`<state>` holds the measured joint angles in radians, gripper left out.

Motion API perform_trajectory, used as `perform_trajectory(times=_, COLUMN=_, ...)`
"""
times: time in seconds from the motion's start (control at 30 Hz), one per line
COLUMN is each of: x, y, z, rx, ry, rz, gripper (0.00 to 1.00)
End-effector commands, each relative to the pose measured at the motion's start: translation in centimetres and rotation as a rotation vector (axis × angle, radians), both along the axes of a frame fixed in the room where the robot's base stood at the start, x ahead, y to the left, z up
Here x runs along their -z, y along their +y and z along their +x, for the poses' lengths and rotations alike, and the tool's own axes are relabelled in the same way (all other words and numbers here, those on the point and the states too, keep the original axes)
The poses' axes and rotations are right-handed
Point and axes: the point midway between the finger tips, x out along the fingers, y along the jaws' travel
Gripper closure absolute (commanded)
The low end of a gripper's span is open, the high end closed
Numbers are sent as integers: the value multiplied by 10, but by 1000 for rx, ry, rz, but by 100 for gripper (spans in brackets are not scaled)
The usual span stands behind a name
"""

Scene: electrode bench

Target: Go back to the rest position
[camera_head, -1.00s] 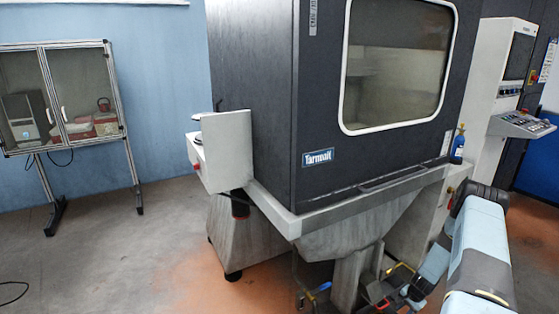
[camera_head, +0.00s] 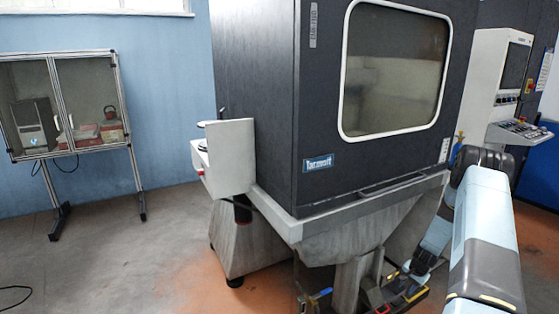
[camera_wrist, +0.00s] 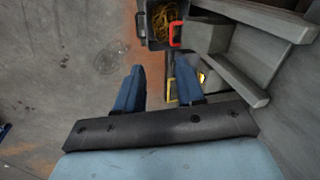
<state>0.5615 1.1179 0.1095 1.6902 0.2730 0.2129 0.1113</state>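My gripper (camera_wrist: 158,85) shows in the wrist view with its two blue fingers apart and nothing held between them. It points down toward the floor beside the machine. In the head view my arm reaches down at the right, and I cannot make out the fingers there.
A dark machine (camera_head: 275,120) with a large window stands close to my arm. Below it, a grey bin (camera_wrist: 147,30) holding yellow coils lies near a red handle (camera_wrist: 175,35). A glass cabinet (camera_head: 90,105) stands at the left wall. The floor (camera_head: 120,260) at the left is mostly clear.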

Motion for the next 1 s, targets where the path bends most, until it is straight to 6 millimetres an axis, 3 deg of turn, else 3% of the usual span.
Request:
perform_trajectory(times=0.03, x=-25, y=5, z=7, rx=-23, ry=-12, rz=-9, gripper=62)
perform_trajectory(times=0.1, x=-53, y=11, z=13, rx=-51, ry=-19, rz=-18, gripper=62)
perform_trajectory(times=0.47, x=-194, y=56, z=22, rx=-195, ry=-62, rz=-66, gripper=62)
perform_trajectory(times=0.77, x=-301, y=99, z=6, rx=-306, ry=-95, rz=-109, gripper=62)
perform_trajectory(times=1.0, x=-378, y=134, z=-21, rx=-387, ry=-121, rz=-143, gripper=62)
